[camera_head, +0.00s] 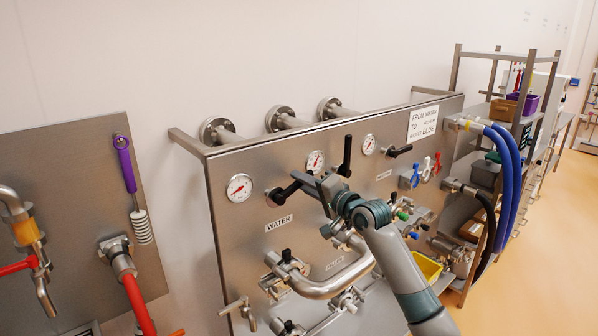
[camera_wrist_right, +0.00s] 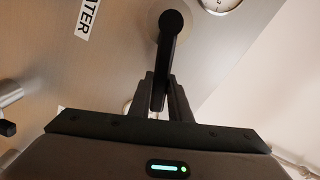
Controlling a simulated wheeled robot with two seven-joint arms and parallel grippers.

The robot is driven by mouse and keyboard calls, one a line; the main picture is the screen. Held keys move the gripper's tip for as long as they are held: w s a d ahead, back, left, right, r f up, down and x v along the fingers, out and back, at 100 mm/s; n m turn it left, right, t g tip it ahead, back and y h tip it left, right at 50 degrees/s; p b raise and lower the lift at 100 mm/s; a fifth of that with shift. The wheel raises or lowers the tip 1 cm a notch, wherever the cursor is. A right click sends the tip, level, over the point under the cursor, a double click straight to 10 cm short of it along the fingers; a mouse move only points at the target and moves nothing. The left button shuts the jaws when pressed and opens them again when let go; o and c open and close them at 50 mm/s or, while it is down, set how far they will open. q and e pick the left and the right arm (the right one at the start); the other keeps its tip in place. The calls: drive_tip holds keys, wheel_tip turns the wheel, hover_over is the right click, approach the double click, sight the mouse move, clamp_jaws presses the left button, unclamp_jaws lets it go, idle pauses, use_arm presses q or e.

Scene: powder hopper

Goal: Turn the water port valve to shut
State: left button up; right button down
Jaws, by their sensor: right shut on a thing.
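The water port valve is a black lever (camera_head: 284,192) on the steel panel (camera_head: 232,215), just above the "WATER" label (camera_head: 279,223). In the head view the lever slants up to the right from its pivot into my right gripper (camera_head: 308,184). In the right wrist view the lever (camera_wrist_right: 168,48) runs from its round pivot down between the fingers of the right gripper (camera_wrist_right: 163,92), which is shut on its free end. The fingers partly hide that end. My left gripper is not in view.
A second black lever (camera_head: 347,156) stands upright to the right, close to my right gripper. A third black lever (camera_head: 399,151) points right. Gauges (camera_head: 239,188) sit above the levers. A bent steel pipe (camera_head: 325,285) juts out below, near my right forearm.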

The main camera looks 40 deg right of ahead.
drive_tip(key=shift+f+m, duration=0.3)
drive_tip(key=shift+d+f+m+p, duration=0.1)
drive_tip(key=shift+f+m+p, duration=0.2)
drive_tip(key=shift+m+p, duration=0.35)
drive_tip(key=shift+d+f+m+p, duration=0.1)
drive_tip(key=shift+f+m+p, duration=0.65)
drive_tip(key=shift+m, duration=0.2)
drive_tip(key=c, duration=1.9)
unclamp_jaws()
drive_tip(key=shift+f, duration=0.25)
drive_tip(key=shift+c, duration=0.2)
drive_tip(key=o, duration=0.4)
drive_tip(key=shift+c, duration=0.2)
drive_tip(key=shift+r, duration=0.1)
